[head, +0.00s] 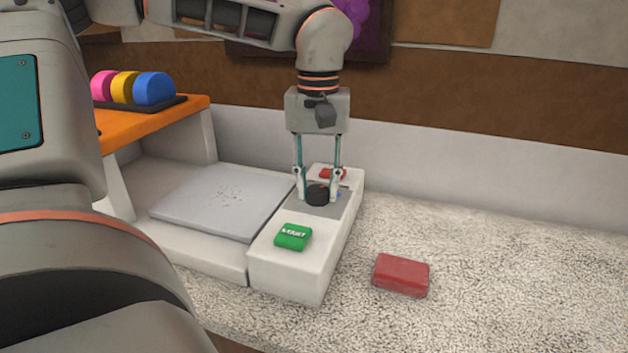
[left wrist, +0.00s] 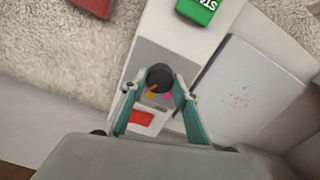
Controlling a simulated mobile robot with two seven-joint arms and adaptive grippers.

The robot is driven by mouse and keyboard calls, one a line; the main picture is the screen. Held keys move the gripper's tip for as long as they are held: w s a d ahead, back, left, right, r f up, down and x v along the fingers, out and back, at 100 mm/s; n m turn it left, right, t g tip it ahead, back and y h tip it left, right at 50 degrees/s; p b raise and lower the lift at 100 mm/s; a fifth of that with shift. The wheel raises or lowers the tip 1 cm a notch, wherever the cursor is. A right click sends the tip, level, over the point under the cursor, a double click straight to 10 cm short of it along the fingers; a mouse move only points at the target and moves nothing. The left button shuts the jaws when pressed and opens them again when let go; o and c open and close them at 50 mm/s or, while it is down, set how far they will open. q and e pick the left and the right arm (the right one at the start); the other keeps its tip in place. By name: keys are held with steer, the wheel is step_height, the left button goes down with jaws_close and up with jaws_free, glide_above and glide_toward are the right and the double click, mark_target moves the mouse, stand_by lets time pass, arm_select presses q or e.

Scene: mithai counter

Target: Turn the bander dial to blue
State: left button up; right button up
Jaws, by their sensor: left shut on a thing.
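The bander dial (head: 317,195) is a round black knob on a grey plate of the white control box. In the left wrist view the dial (left wrist: 159,78) shows an orange pointer mark, with yellow and magenta marks on the plate beside it. In the head view a small blue mark (head: 338,194) shows at the right of the dial. My left gripper (head: 318,194) points down over the box, its two fingers shut on the dial from either side. My right gripper is not in view.
A green start button (head: 293,237) and a red button (head: 333,173) sit on the same box. A grey plate (head: 222,202) lies to its left. A red block (head: 401,275) lies on the speckled counter (head: 480,260). Pink, yellow and blue rolls (head: 154,88) stand on an orange shelf.

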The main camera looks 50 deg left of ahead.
mark_target(317, 189)
arm_select(q)
steer(key=shift+f+m+p, duration=0.1)
steer(key=shift+m+p, duration=0.2)
steer(key=shift+m, duration=1.1)
steer(key=shift+s, duration=0.1)
steer(key=o, duration=1.1)
steer(key=shift+r, duration=0.3)
step_height(317, 189, up, 12)
steer(key=shift+f, duration=0.25)
